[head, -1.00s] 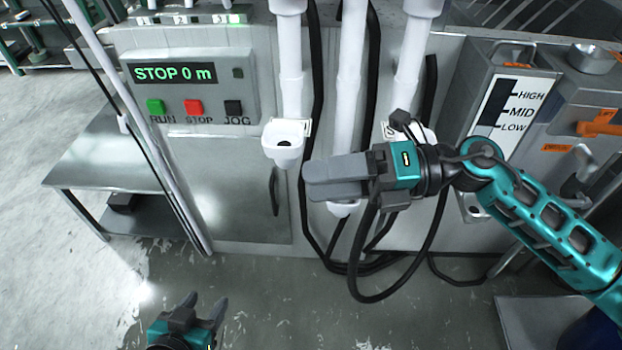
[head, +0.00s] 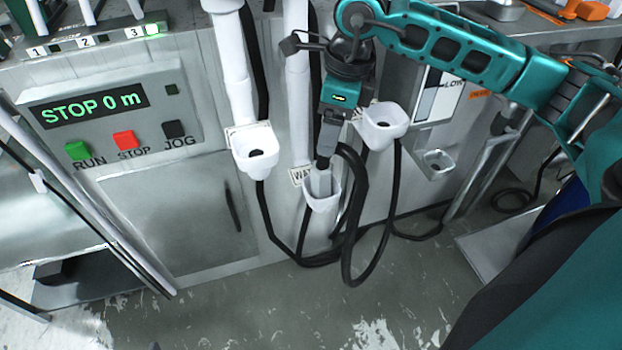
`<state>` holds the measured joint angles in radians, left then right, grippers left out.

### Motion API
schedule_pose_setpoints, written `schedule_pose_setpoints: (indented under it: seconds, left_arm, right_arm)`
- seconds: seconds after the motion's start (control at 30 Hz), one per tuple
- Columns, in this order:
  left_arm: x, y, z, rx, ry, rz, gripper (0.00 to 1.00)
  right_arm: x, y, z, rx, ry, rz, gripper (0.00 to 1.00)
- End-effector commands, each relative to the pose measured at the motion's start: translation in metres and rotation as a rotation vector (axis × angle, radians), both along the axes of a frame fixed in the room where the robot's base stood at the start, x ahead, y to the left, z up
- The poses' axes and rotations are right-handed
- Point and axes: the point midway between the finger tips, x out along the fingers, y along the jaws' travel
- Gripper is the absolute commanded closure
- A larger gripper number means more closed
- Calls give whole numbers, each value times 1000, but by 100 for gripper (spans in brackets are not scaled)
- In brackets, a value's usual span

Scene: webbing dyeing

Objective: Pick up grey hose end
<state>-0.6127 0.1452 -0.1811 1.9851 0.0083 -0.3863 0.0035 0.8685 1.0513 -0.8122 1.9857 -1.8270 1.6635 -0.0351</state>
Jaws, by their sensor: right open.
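My right gripper (head: 326,150) reaches down from above, its jaws at the mouth of the middle white cup (head: 322,198), beside a partly covered "WA" label. It is open. A dark hose (head: 358,240) arches up close beside the fingers and loops down in front of the wall. The hose's end is hidden or too small to make out at the fingers, so I cannot tell whether it lies between them. A grey piece (head: 322,182) shows inside the middle cup; I cannot tell if it is the hose end or a fingertip. My left gripper is out of view.
White cups also hang at the left (head: 255,150) and right (head: 384,124) of the middle one, with black hoses below. A control panel (head: 110,120) reads "STOP 0 m". A small tray fitting (head: 434,164) is on the wall at right. The floor below is mostly clear.

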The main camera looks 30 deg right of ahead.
Motion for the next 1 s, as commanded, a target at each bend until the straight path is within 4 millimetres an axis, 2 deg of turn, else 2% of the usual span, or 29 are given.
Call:
schedule_pose_setpoints:
  seconds: [0.1, 0.3, 0.57, 0.83, 1.0]
  left_arm:
    - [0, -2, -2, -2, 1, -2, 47]
    - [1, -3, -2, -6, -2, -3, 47]
    - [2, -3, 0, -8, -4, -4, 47]
    - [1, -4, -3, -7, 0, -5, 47]
    - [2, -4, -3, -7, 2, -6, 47]
  right_arm:
    - [1, 4, -26, 3, 6, 2, 28]
    - [5, 8, -56, 5, 3, 2, 28]
    - [5, 10, -72, 6, 3, 1, 28]
    - [6, 15, -110, 6, 4, 2, 28]
    - [7, 16, -115, 7, 1, 2, 28]
